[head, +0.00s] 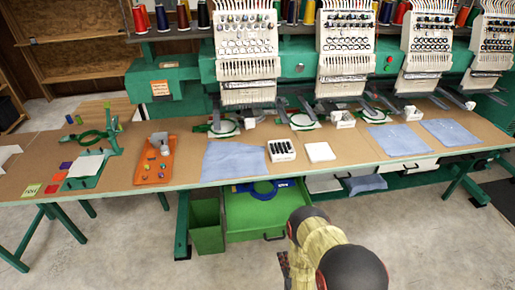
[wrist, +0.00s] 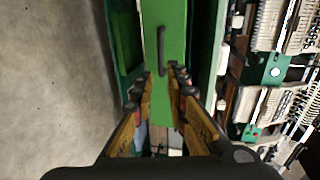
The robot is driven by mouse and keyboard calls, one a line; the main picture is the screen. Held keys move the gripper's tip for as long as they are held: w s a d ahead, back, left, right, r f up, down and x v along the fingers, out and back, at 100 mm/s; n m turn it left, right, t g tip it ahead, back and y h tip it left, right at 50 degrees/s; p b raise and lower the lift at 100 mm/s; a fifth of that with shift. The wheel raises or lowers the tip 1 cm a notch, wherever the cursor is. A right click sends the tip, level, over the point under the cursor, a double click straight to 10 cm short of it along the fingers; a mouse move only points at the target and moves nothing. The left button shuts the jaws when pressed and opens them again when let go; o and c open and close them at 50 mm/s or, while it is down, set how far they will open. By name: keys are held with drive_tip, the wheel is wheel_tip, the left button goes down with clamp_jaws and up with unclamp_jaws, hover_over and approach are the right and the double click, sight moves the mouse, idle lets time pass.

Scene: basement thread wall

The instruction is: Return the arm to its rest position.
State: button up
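My arm reaches in from the bottom of the head view, with beige and dark links. My gripper shows in the wrist view (wrist: 160,84) with its two fingers apart and nothing between the tips. In the head view the arm hides most of it. Past the fingertips in the wrist view is a green drawer front with a dark handle (wrist: 161,50). In the head view the green drawer (head: 245,218) is pulled out below the table and holds a blue ring (head: 262,188). My gripper is in front of the drawer; I cannot tell how far.
The long table (head: 180,193) carries blue cloths (head: 233,162), a white tray of dark spools (head: 281,150) and an orange tray (head: 155,172). Embroidery machines (head: 247,50) stand along its back. A green bin (head: 206,225) is left of the drawer. The concrete floor (head: 120,240) is clear in front.

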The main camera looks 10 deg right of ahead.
drive_tip(key=s+f+n+g, duration=0.9)
drive_tip(key=s+f+g, duration=0.2)
drive_tip(key=s+f, duration=0.15)
drive_tip(key=s+r+n, duration=0.2)
drive_tip(key=r+n, duration=0.1)
drive_tip(key=r, duration=1.8)
drive_tip(key=s+r+n, duration=0.3)
drive_tip(key=r, duration=1.8)
drive_tip(key=s+r+n+t, duration=0.1)
drive_tip(key=s+r+n, duration=0.2)
drive_tip(key=r, duration=1.8)
drive_tip(key=shift+s+a+r, duration=0.15)
drive_tip(key=shift+a+r, duration=0.05)
drive_tip(key=shift+r, duration=0.05)
